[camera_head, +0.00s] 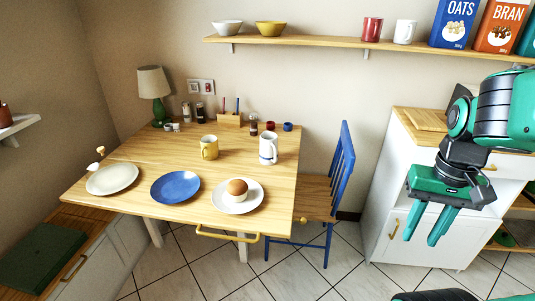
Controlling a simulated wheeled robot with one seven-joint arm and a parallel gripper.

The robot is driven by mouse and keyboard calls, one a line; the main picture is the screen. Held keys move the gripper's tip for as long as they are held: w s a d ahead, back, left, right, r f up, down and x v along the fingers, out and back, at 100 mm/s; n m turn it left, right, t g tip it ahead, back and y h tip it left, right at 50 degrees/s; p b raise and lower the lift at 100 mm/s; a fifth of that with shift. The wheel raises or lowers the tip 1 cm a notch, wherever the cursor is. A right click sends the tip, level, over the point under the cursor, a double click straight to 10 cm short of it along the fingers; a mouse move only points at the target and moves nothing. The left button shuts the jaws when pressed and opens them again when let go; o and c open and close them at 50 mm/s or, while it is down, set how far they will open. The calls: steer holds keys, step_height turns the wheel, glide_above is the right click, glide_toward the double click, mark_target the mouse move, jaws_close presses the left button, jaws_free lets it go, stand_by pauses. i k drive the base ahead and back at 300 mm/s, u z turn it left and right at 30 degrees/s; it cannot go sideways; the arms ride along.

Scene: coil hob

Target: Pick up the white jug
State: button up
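A cream plate (112,180), blue plate (175,187) and white plate (225,206) with a bun line the front. A blue chair (342,165) stands between table and cabinet (383,210).

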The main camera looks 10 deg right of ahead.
mark_target(270, 151)
steer(key=z, duration=0.1)
steer(key=i, duration=1)
steer(key=u, duration=0.1)
